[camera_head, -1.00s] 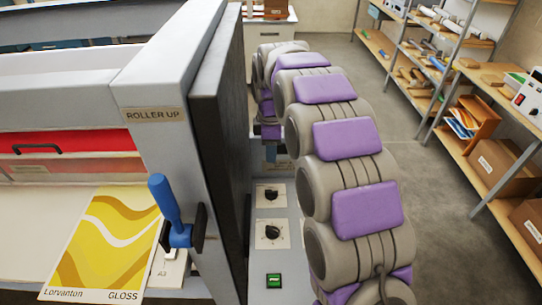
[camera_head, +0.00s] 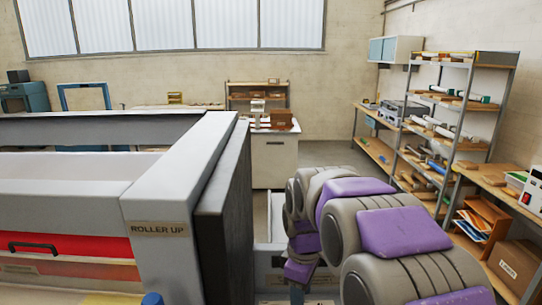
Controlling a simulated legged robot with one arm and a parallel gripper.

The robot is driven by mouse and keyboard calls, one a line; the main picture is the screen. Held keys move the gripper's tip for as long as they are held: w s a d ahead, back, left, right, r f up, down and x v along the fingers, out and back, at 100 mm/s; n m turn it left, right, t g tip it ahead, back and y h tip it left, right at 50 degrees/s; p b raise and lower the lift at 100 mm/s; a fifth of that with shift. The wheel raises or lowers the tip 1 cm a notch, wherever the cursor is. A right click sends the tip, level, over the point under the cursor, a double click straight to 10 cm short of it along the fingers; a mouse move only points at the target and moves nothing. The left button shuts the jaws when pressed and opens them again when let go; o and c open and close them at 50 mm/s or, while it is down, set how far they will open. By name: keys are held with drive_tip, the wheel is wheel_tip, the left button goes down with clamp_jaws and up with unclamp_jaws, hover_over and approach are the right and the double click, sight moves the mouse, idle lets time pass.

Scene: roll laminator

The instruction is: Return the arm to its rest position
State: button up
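My arm, with grey links and purple pads, curves up from the lower right and bends down beside the laminator's dark side panel (camera_head: 222,215). The far end of the arm, where my gripper (camera_head: 297,291) is, points down near the bottom edge, over the grey side unit. Its fingers are too small and cut off to tell open from shut. No held object can be made out. The laminator (camera_head: 165,190) fills the left, with a "ROLLER UP" label (camera_head: 159,229) and a red panel (camera_head: 75,247). Only the tip of the blue lever (camera_head: 152,299) shows at the bottom.
A shelving rack (camera_head: 455,130) with rolls and boxes stands at the right. A bench with a cardboard box (camera_head: 515,266) is nearer. A white cabinet (camera_head: 274,160) stands behind the arm. Grey floor (camera_head: 335,154) is open between cabinet and rack.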

drive_tip(key=s+d+f+m+b, duration=0.1)
drive_tip(key=s+m, duration=0.3)
drive_tip(key=s, duration=0.6)
drive_tip(key=s+d+f+m+g+b, duration=0.1)
drive_tip(key=s+d+f+m, duration=0.2)
drive_tip(key=s, duration=0.7)
drive_tip(key=s+d+f+m, duration=0.2)
drive_tip(key=s+m, duration=0.3)
drive_tip(key=s, duration=0.6)
drive_tip(key=shift+d+f+m+b, duration=0.3)
drive_tip(key=shift+d+m+b, duration=0.1)
drive_tip(key=shift+d, duration=0.2)
